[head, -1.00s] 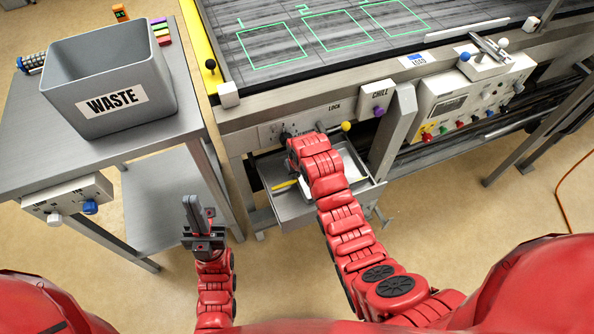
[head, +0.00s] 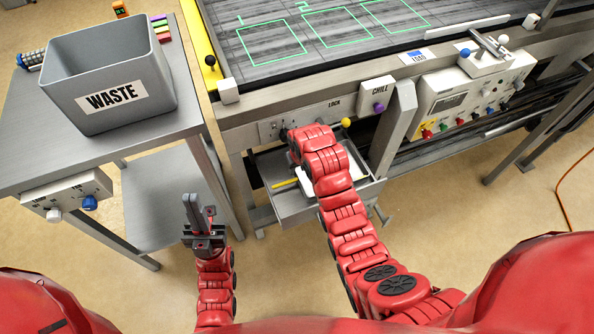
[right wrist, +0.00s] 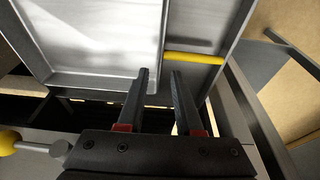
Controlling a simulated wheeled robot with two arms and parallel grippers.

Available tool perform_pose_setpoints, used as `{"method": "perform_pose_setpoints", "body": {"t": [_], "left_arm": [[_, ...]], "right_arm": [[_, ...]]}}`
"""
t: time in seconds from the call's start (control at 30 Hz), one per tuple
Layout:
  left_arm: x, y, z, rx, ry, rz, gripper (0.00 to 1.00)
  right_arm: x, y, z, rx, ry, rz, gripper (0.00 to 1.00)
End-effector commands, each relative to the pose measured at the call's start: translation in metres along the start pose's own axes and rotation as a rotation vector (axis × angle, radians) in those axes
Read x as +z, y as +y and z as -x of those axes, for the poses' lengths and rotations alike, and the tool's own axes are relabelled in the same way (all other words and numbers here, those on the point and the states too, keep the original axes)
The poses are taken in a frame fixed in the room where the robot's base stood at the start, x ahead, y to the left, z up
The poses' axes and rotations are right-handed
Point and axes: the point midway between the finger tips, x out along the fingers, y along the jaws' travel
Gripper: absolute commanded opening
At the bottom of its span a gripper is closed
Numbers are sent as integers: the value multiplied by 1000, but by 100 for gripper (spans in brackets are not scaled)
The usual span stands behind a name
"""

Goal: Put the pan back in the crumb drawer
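The crumb drawer (head: 294,214) is a grey metal box pulled out below the LOCK panel. A pale metal pan (right wrist: 110,40) lies within the drawer's walls; I cannot tell whether it is fully seated. In the head view my right arm covers most of it. A yellow bar (right wrist: 193,58) runs from beside the pan's rim towards the drawer wall. My right gripper (right wrist: 160,74) is open and empty, its fingertips over the edge of the pan area; its fingers are hidden in the head view. My left gripper (head: 201,206) appears open and empty, left of the drawer.
A grey WASTE bin (head: 110,80) stands on a steel side table (head: 40,140) at the left. Above the drawer are a yellow-knobbed lever (head: 346,122) and the CHILL box (head: 377,95). A control panel (head: 450,100) is to the right. Floor in front is open.

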Motion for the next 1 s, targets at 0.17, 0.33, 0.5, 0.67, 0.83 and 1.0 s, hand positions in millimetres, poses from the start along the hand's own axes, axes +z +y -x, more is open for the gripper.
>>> {"method": "perform_pose_setpoints", "body": {"t": [0.17, 0.33, 0.5, 0.67, 0.83, 1.0], "left_arm": [[-1, 0, -5, 0, -1, 0, 0], [-6, -2, -34, 0, 0, 0, 0], [-8, -2, -45, 0, 0, 0, 0], [-8, -2, -46, 0, 0, 0, 0], [-8, -2, -45, 0, 0, 0, 0], [-8, -2, -45, 0, 0, 0, 0]], "right_arm": [[-3, 0, 46, 1, 4, 0, 34], [-3, 0, 80, 1, 1, 1, 34], [-2, 0, 90, 1, 1, 0, 34], [-1, 0, 91, 0, 1, 0, 34], [0, 0, 90, 0, 1, 0, 34], [0, 0, 90, 0, 0, 0, 34]]}}
